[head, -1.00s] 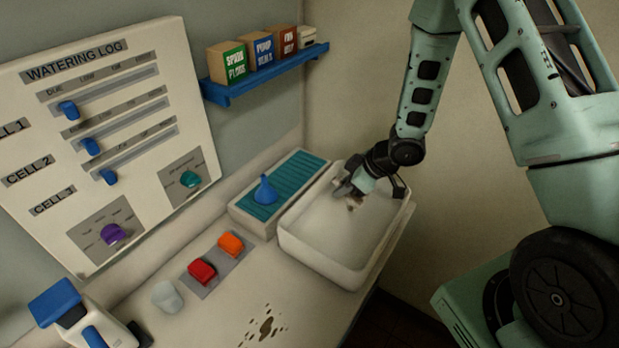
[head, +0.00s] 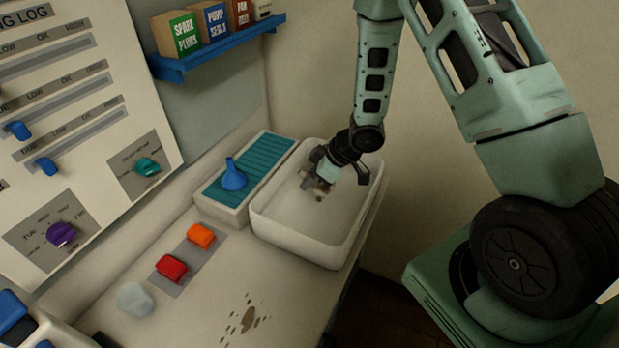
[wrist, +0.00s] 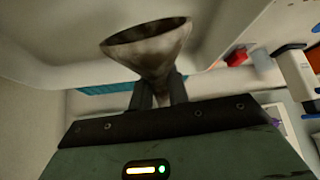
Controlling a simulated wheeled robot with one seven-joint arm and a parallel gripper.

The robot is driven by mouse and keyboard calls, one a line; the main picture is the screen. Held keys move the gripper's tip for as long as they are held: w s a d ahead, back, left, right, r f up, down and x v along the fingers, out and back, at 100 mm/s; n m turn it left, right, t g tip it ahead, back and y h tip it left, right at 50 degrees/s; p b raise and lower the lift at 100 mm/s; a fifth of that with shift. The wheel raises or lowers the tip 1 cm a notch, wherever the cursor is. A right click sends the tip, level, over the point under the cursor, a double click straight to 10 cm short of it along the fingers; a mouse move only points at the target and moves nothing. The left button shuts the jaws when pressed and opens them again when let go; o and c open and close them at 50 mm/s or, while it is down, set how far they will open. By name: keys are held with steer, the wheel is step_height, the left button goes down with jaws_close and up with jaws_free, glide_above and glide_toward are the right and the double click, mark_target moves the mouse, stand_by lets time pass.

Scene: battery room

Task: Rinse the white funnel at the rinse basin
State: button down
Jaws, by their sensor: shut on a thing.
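The white funnel (wrist: 152,50) is in the jaws of my gripper (wrist: 158,92). In the wrist view its wide mouth faces away from the gripper, and its rim and wall carry brown-grey dirt. In the head view my gripper (head: 322,183) is over the inside of the white rinse basin (head: 297,240), and the funnel there is small and mostly hidden by the jaws. I cannot tell from these views whether the funnel touches the basin floor. No water is clearly visible in the basin.
A blue funnel (head: 233,177) stands on a teal ribbed rack (head: 265,160) left of the basin. Red (head: 171,268) and orange (head: 200,235) switches, a cloudy cup (head: 134,299) and a brown spill (head: 247,320) are on the counter. A blue shelf (head: 215,50) with boxes hangs above.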

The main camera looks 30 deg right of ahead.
steer(key=shift+f+b, duration=3.45)
steer(key=shift+f, duration=0.55)
steer(key=shift+r, duration=0.2)
step_height(320, 180, up, 13)
steer(key=p, duration=1.2)
steer(key=shift+p, duration=0.35)
stand_by(0.7)
step_height(320, 180, up, 4)
steer(key=p, duration=0.4)
stand_by(0.4)
